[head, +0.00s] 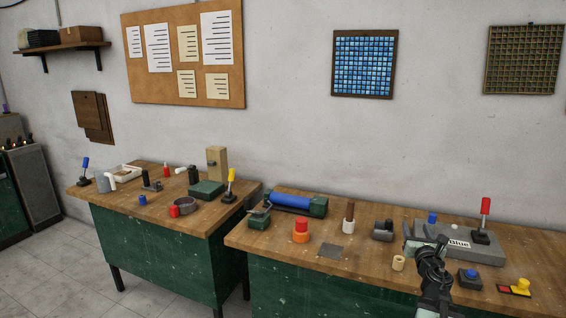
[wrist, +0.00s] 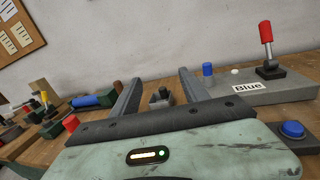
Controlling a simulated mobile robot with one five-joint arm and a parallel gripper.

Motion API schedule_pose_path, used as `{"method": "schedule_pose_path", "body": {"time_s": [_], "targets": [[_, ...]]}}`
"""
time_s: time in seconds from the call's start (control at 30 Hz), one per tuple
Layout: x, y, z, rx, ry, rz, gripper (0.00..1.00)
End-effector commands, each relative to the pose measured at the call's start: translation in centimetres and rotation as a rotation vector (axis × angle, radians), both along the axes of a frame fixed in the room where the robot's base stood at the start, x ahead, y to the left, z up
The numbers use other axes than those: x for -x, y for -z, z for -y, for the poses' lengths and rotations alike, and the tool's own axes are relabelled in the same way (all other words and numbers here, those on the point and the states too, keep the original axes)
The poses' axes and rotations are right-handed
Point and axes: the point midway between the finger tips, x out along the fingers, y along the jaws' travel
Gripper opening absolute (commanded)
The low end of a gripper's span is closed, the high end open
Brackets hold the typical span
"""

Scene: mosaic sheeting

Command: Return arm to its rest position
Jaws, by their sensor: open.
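My gripper (wrist: 158,84) shows in the wrist view with its two grey fingers apart and nothing between them. Beyond the fingers stands a small dark block-like part. In the head view my gripper (head: 428,240) is at the lower right, over the right workbench (head: 270,235). It covers part of the grey block labelled "Blue" (head: 480,252), which carries a red-handled lever (head: 485,210). In the wrist view this labelled block (wrist: 285,92) lies to the right of the fingers.
A blue push button (head: 469,279) and a yellow knob (head: 522,285) stand right of my gripper. A small beige cylinder (head: 398,263) is close on its left. The left workbench (head: 150,240) holds several tools.

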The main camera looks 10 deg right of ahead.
Motion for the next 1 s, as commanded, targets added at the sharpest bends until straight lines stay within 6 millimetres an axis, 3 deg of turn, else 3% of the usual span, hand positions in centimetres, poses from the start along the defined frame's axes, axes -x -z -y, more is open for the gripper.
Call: {"method": "schedule_pose_path", "body": {"time_s": [0.03,0.1,0.2,0.27,0.3,0.37,0.47,0.53,0.63,0.7,0.8,0.9,1.0], "targets": [[-2.7,0.0,-3.8,-0.033,-0.045,0.024,0.53],[-6.0,0.0,-9.2,-0.143,-0.077,0.079,0.53],[-9.5,1.2,-16.5,-0.439,-0.054,0.170,0.53],[-10.8,3.1,-20.8,-0.679,-0.001,0.207,0.53],[-11.1,5.1,-23.7,-0.869,0.061,0.223,0.53],[-10.8,8.6,-27.5,-1.140,0.185,0.230,0.53],[-8.4,14.7,-33.2,-1.523,0.459,0.212,0.53],[-5.5,18.6,-36.8,-1.742,0.710,0.192,0.53],[0.0,23.0,-40.4,-1.962,1.158,0.193,0.53],[3.8,24.5,-42.6,-2.025,1.460,0.209,0.53],[7.8,25.2,-44.7,-2.014,1.791,0.262,0.53],[9.4,25.3,-44.9,-1.978,1.921,0.348,0.53],[9.3,25.3,-44.9,-1.984,1.935,0.377,0.53]]}}
